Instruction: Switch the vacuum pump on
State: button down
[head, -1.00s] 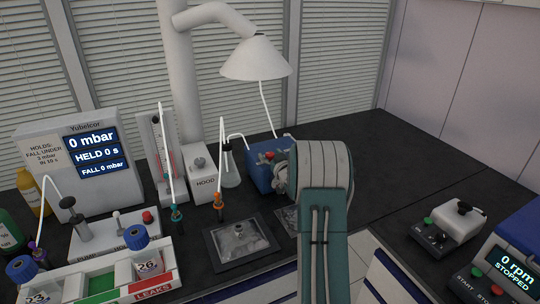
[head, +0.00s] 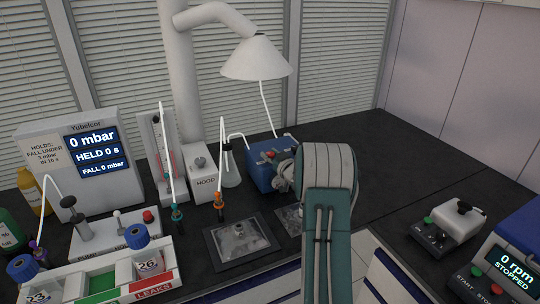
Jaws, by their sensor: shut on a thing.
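The vacuum pump appears to be the blue box (head: 262,172) on the dark bench behind my arm, with a red button (head: 269,154) on top. A tube runs to it from the left. My gripper (head: 284,174) is small and grey at the pump's right front side, partly hidden by my wrist. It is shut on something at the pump. I cannot make out which part it holds, because the fingertips are hardly visible.
A glass flask (head: 230,168) stands left of the pump, beside the hood box (head: 201,180). A dark tray (head: 238,241) lies in front. The vial rack (head: 110,278) and pressure display (head: 92,160) are at left. A small device (head: 450,226) stands at right. The back right bench is clear.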

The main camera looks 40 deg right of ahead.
jog(key=shift+r+n+y, duration=0.1)
jog(key=shift+n+y, duration=1.2)
jog(key=shift+y, duration=0.8)
jog(key=shift+c, duration=1.3)
grip_release()
jog(key=shift+d, duration=0.1)
jog(key=s+d, duration=0.1)
jog(key=s, duration=1)
jog(key=shift+s+d+f, duration=0.2)
jog(key=shift+s+d, duration=0.2)
